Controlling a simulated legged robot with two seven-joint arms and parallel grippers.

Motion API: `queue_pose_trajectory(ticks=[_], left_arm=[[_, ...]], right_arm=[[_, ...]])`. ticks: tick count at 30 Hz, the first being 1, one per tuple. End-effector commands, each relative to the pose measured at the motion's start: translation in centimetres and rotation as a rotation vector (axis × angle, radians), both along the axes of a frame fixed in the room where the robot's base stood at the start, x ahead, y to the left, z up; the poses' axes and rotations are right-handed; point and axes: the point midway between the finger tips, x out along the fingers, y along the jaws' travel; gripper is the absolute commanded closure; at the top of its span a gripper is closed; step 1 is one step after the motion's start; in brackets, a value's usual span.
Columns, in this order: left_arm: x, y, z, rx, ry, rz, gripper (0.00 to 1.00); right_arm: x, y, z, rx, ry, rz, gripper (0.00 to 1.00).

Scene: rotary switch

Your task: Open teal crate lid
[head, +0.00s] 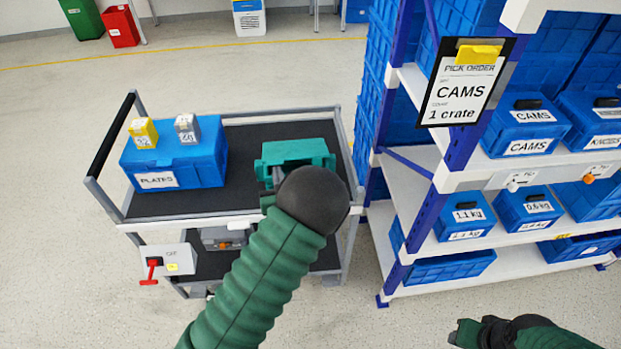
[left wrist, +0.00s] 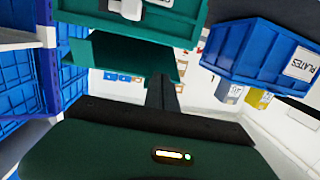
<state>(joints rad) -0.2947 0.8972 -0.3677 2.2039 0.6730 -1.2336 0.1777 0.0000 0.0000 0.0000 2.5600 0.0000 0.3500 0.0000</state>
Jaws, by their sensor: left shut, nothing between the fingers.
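The teal crate (head: 293,151) stands on the upper deck of the cart, partly hidden behind my left wrist. In the left wrist view, which is turned upside down, the crate body (left wrist: 88,22) is at the top with a white label and a latch. A teal panel (left wrist: 112,55), seemingly the lid, shows just below it and looks tilted away from the body. My left gripper (left wrist: 163,92) is shut and empty close to that panel; I cannot tell whether it touches. My right gripper (head: 466,333) is at the lower right of the head view, far from the crate, its jaws unclear.
A blue PLATES crate (head: 190,165) with a yellow weight (head: 143,133) and a grey weight (head: 187,128) on top stands left on the cart (head: 245,137). A shelf rack (head: 405,190) with blue crates is close on the right. A switch box with red handle (head: 152,268) hangs at the cart's front.

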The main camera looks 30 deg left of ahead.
Motion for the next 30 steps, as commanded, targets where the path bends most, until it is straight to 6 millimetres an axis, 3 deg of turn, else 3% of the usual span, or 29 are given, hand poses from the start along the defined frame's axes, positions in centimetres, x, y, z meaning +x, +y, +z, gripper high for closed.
queue_pose_trajectory(ticks=[7,30], left_arm=[[0.1,0.1,0.2,0.000,0.000,0.000,1.00],[2.4,1.8,4.0,0.000,0.000,0.001,1.00]], right_arm=[[0.0,0.0,0.1,0.000,0.000,0.000,0.60],[0.0,0.0,2.4,0.000,0.000,0.000,0.60]])
